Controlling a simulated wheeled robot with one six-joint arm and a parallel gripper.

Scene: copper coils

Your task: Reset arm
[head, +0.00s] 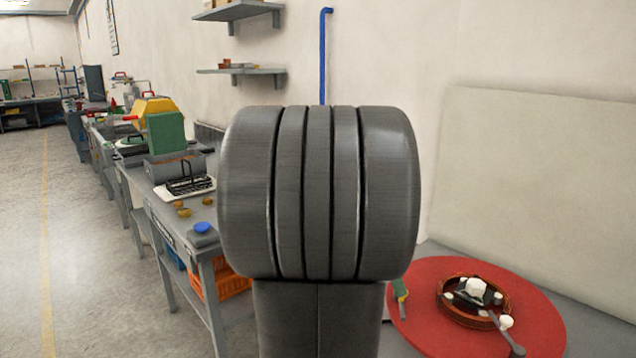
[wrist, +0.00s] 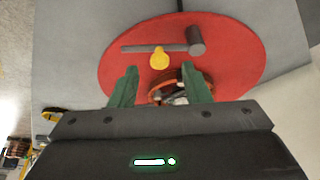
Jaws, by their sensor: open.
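My gripper (wrist: 159,71) shows in the wrist view with its two green fingers spread apart and no object held between them. A copper coil (wrist: 157,92) shows beyond the fingers, partly hidden by the gripper body and right finger. In the head view the coil (head: 444,312) lies on a round red disc (head: 545,330), around a dark hub with white knobs. The disc (wrist: 235,50) also shows in the wrist view.
A grey bar with a cylinder (wrist: 196,40) and a yellow knob (wrist: 159,58) show over the disc. A pale panel (head: 540,180) stands behind it. At left is a workbench (head: 185,235) with tools and an orange crate (head: 233,287). Floor (head: 90,240) farther left is clear.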

